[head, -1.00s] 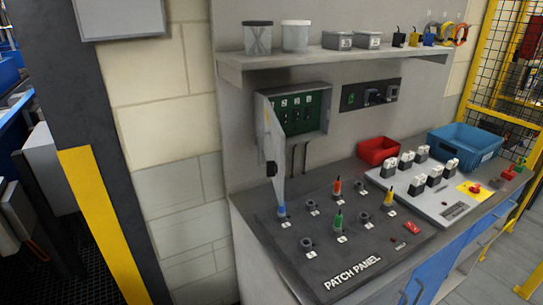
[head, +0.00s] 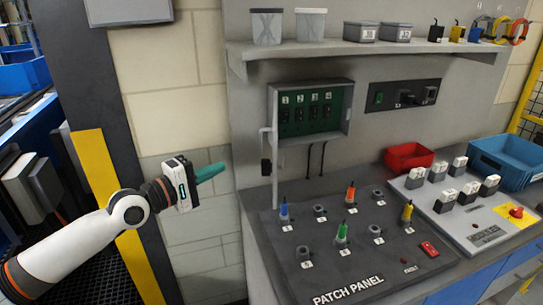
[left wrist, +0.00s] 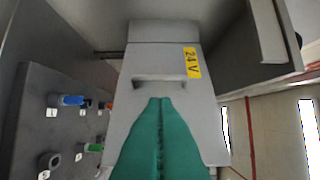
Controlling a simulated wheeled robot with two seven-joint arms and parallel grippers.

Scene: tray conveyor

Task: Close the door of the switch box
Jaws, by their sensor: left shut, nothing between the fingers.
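The switch box (head: 341,140) hangs on the wall above the bench, its green inside with numbered switches showing. Its grey door (head: 274,180) stands open, swung out from the box's left side and seen nearly edge-on. My right gripper is out of view.
The patch panel (head: 395,262) with coloured plugs lies on the bench below the door. A shelf (head: 300,55) with containers runs above the box. A red bin (head: 409,158) and a blue bin (head: 510,170) stand to the right. A dark post (head: 85,85) is at the left.

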